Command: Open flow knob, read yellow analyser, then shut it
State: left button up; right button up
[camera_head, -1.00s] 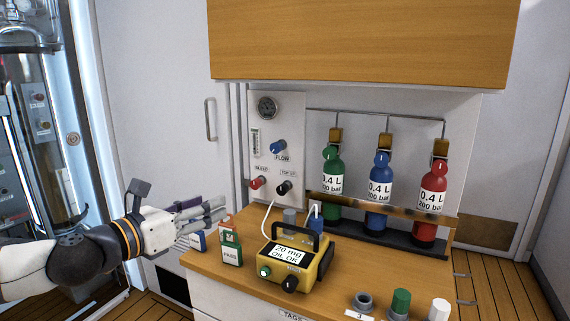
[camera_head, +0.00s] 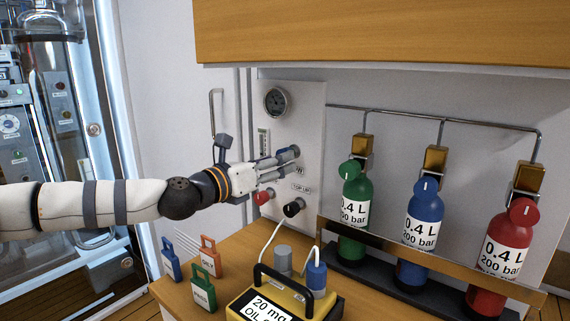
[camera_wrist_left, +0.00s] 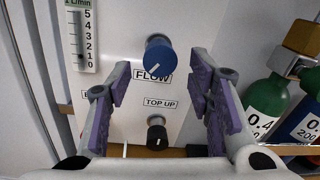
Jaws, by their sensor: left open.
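The blue flow knob (camera_wrist_left: 158,55) sits on the white panel above the FLOW label in the left wrist view, its white pointer line slanting to lower left. My left gripper (camera_wrist_left: 160,82) is open, its purple-padded fingers on either side of the knob and just short of it, with no contact visible. In the head view my left gripper (camera_head: 278,168) reaches the panel (camera_head: 305,115) and mostly covers the knob. The yellow analyser (camera_head: 322,308) stands on the bench, cut off at the bottom; its display starts with 20 mg. My right gripper is out of view.
The black top-up knob (camera_head: 293,207) and a red knob (camera_head: 262,197) lie below the gripper. A flow gauge (camera_wrist_left: 82,38) is at left. Green (camera_head: 354,190), blue (camera_head: 419,220) and red (camera_head: 500,250) bottles stand right. Tags (camera_head: 206,290) stand on the bench.

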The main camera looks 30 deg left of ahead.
pick_arm(q)
jog(key=shift+w+d+r, duration=0.1)
jog(key=shift+w+r, duration=0.05)
jog(key=shift+w, duration=1.05)
grip_shut()
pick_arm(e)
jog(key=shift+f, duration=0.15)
pick_arm(q)
jog(key=shift+r+m+y+p, duration=0.1)
jog(key=shift+m+y+p, duration=0.4)
jog(key=shift+m, duration=4.1)
jog(key=shift+r+m+y+p, duration=0.15)
jog(key=shift+m+p, duration=0.5)
jog(key=shift+m, duration=3.95)
jog(key=shift+r+m+y+p, duration=0.1)
jog(key=shift+m+y+p, duration=0.4)
jog(key=shift+m, duration=4.1)
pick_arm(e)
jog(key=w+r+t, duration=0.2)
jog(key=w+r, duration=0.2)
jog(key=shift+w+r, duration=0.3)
pick_arm(q)
jog(key=shift+m, duration=0.3)
